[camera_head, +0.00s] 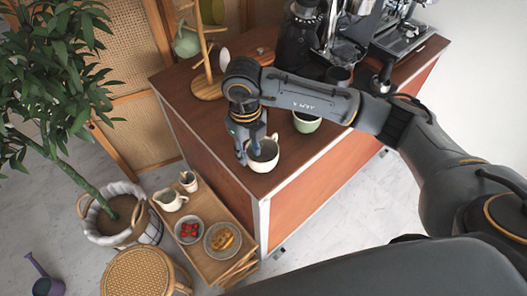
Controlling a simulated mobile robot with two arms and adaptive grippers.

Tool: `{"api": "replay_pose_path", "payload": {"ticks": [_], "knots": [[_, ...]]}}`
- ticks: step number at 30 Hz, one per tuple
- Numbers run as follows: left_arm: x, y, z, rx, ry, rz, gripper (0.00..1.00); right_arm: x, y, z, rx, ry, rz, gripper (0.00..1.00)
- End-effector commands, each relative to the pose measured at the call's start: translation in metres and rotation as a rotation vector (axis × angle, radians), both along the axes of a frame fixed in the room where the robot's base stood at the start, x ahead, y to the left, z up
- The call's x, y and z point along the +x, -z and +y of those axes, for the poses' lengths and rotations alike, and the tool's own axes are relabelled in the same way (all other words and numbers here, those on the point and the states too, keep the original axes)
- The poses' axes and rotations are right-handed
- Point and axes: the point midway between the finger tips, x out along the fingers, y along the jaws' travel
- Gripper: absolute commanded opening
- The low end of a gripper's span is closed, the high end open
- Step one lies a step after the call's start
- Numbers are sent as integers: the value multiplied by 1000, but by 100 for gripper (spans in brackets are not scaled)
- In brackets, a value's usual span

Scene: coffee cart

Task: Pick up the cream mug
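The cream mug (265,163) stands upright near the front left corner of the brown cart top (290,172). My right gripper (250,158) points down at the mug's left side. One finger is outside the wall at the left and the other reaches over the rim at the mouth. The small size of the fingers hides whether they press on the wall. My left gripper is not in view.
A pale green cup (306,122) stands behind, partly under my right arm. A wooden mug tree (207,88), a dark grinder (298,42) and an espresso machine (405,35) stand farther back. A lower wooden shelf (203,207) holds a pitcher and bowls.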

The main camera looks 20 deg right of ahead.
Motion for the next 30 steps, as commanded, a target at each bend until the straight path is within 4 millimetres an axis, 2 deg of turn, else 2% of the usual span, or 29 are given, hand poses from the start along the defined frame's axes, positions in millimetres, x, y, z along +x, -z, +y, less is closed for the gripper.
{"api": "replay_pose_path", "payload": {"ticks": [1,2,7,15,16,20,30], "knots": [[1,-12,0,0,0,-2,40,-3,4,-1,-1,2,7,31],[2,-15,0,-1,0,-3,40,-3,9,-1,-2,1,7,31],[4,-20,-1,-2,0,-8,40,-3,31,-1,0,1,3,31],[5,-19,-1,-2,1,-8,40,-2,36,-1,0,-1,0,31],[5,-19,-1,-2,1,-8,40,-2,36,-1,1,-1,0,27],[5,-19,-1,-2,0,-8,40,-2,36,-1,1,-1,0,0],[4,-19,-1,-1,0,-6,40,-2,35,0,1,-1,-1,0]]}}
